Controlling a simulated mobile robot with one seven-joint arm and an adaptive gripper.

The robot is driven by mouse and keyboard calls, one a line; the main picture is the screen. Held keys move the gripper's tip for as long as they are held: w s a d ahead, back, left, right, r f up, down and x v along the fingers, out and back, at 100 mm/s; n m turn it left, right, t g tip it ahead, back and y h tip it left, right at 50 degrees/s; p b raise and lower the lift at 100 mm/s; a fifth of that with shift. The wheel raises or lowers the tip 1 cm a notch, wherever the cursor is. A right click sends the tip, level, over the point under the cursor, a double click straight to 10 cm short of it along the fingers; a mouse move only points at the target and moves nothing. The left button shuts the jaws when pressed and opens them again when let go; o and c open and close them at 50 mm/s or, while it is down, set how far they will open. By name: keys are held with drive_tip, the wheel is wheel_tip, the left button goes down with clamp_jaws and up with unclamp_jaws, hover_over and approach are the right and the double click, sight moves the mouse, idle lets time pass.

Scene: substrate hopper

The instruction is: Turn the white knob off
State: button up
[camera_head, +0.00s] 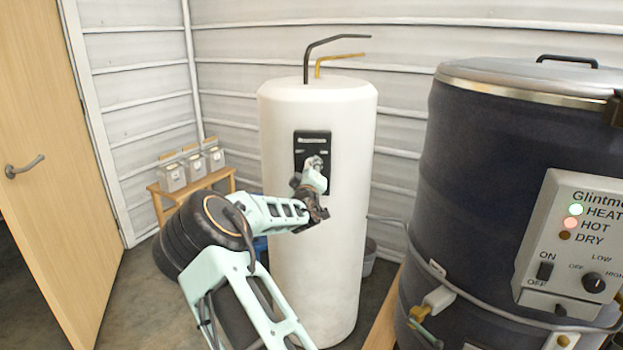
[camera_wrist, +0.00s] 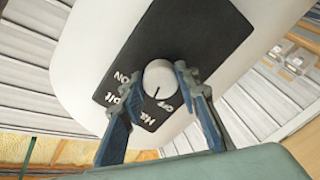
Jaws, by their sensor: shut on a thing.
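The white knob (camera_wrist: 158,75) sits on a black panel (camera_wrist: 198,28) in the wrist view. A short dark line on its face points down in the picture, near the lettering that reads OFF. ON and other partly hidden letters stand to the left. My gripper (camera_wrist: 160,82) is shut on the knob, one finger on each side. In the head view the black panel (camera_head: 312,140) is on the front of a white tank (camera_head: 318,260). My gripper (camera_head: 311,188) is at the panel's lower part and hides the knob there.
A large dark hopper (camera_head: 480,170) with a control box (camera_head: 545,230) stands close on the right. A wooden stand (camera_head: 160,205) with small grey boxes (camera_head: 192,168) is behind on the left. A wooden door (camera_head: 45,120) is at far left.

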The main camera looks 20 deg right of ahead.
drive_tip(key=shift+n+b, duration=2.1)
drive_tip(key=shift+n, duration=1)
drive_tip(key=o, duration=1.2)
drive_tip(key=shift+c, duration=0.2)
drive_tip(key=v, duration=1.2)
drive_tip(key=shift+d, duration=0.1)
